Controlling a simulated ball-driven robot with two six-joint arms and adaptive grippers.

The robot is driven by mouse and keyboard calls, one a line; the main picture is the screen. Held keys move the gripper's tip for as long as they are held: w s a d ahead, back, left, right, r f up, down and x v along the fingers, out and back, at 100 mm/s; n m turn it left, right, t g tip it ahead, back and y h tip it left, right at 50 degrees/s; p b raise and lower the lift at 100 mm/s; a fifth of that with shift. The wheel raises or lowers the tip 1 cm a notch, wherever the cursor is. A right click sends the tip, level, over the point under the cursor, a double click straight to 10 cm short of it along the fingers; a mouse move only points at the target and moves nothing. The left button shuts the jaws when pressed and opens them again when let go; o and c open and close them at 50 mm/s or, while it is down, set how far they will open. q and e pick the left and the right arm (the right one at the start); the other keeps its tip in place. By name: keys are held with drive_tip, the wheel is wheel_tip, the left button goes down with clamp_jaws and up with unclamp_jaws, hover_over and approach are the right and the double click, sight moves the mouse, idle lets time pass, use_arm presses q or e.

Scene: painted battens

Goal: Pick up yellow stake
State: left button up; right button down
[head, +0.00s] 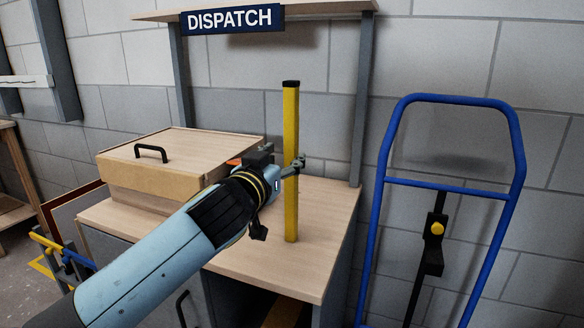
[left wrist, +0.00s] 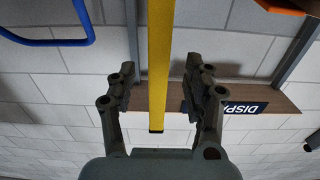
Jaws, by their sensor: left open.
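The yellow stake (head: 291,205) stands upright on the wooden bench top, with a black cap at its upper end. My left gripper (head: 297,165) is at about the middle of its height in the head view. In the left wrist view the yellow stake (left wrist: 160,60) runs between the two open fingers of the left gripper (left wrist: 158,82), with a gap on each side. My right gripper is in neither view.
A wooden box with a black handle (head: 180,160) sits on the bench (head: 325,220) to the left. A DISPATCH sign (head: 232,19) hangs from the shelf above. A blue trolley frame (head: 455,189) stands to the right. An orange item (head: 234,162) lies behind my arm.

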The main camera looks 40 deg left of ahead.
sight(289, 156)
use_arm(q)
drive_tip(key=x, duration=0.4)
drive_tip(key=shift+w+f+p, duration=0.15)
drive_tip(key=shift+w+p, duration=0.1)
drive_tip(key=shift+p, duration=0.1)
clamp_jaws()
